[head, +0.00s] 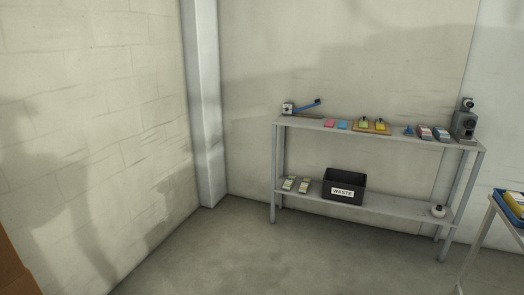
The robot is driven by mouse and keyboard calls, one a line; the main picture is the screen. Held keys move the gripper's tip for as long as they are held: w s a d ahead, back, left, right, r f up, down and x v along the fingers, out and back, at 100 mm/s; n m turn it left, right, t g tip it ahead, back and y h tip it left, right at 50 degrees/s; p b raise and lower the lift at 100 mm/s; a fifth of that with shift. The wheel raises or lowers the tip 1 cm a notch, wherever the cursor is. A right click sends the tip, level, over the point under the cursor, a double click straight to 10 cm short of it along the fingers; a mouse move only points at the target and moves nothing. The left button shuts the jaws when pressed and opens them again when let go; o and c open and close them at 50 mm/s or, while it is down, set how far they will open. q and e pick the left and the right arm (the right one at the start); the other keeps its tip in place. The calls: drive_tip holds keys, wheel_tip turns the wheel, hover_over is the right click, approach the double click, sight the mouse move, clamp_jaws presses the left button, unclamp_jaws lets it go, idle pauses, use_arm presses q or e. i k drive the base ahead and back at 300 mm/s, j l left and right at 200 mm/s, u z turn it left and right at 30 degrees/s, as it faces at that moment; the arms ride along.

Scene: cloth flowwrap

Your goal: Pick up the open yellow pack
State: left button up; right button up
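A small yellow pack (382,128) lies on the top board of a grey shelf rack, toward the middle of the row. It sits on a brown tray or board next to a green pack (364,123), with small dark marks on top of both. It is too small to tell whether it is open. A yellow item (515,198) also lies on a table at the right edge, partly cut off by the frame; I cannot tell what it is. Neither of my grippers is in view.
The rack (300,121) stands against the back wall. A pink pack (330,124), a blue pack (342,126) and a grey machine (464,126) share its top. A black WASTE bin (355,181) stands below. The floor (225,260) in front is clear; a table (482,235) stands right.

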sight(305, 186)
drive_tip(key=i, duration=2.15)
